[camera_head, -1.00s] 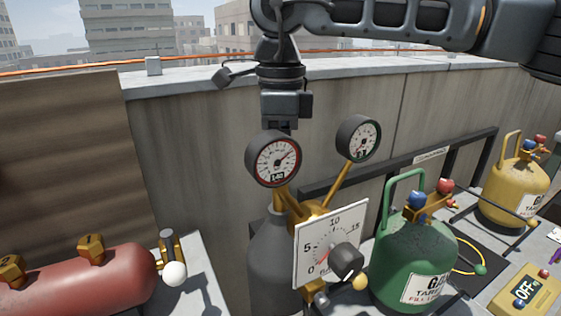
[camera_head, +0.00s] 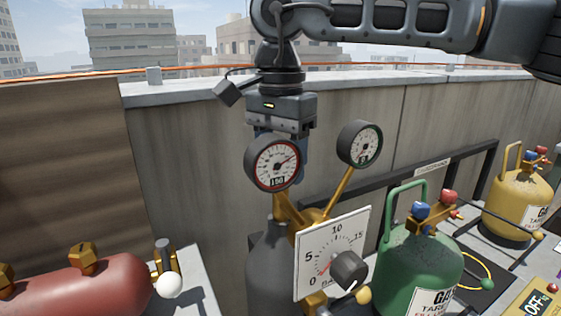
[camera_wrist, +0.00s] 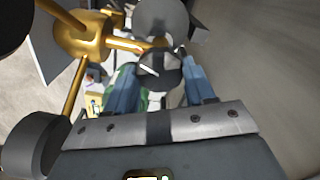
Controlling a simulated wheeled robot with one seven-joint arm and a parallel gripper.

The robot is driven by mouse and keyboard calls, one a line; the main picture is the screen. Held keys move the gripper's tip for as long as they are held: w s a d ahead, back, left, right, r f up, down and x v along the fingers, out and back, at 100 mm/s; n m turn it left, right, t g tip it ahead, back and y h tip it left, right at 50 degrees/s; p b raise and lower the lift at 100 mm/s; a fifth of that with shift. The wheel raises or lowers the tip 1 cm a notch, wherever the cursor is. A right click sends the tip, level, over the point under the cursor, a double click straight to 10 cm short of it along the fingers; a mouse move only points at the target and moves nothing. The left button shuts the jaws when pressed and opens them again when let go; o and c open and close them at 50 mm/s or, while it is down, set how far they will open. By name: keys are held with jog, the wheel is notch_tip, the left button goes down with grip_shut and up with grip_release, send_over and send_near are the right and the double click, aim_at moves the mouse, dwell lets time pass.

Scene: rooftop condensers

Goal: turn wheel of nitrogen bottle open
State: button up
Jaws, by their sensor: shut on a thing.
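The nitrogen bottle (camera_head: 266,268) is dark grey and stands upright with a brass regulator (camera_head: 316,222) on it. Its wheel (camera_wrist: 158,72) seems to be the dark round disc with a white mark in the wrist view. My gripper (camera_wrist: 160,63) points down, its blue fingers on either side of this disc and shut on it. In the head view the wheel and my fingertips are hidden behind the left gauge (camera_head: 274,164). That gauge has a red rim and a small display that seems to read 150.
A second gauge (camera_head: 361,144) and a white dial plate (camera_head: 320,248) with a black knob (camera_head: 350,269) stand close to my gripper. Green (camera_head: 413,262) and yellow (camera_head: 516,199) gas bottles are at right, a red tank (camera_head: 75,285) at left. A concrete wall (camera_head: 190,150) rises behind.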

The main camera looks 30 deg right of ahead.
jog(key=shift+n, duration=1.9)
jog(key=o, duration=1)
jog(key=shift+o, duration=0.2)
jog(key=shift+r, duration=3.95)
jog(key=shift+p, duration=0.3)
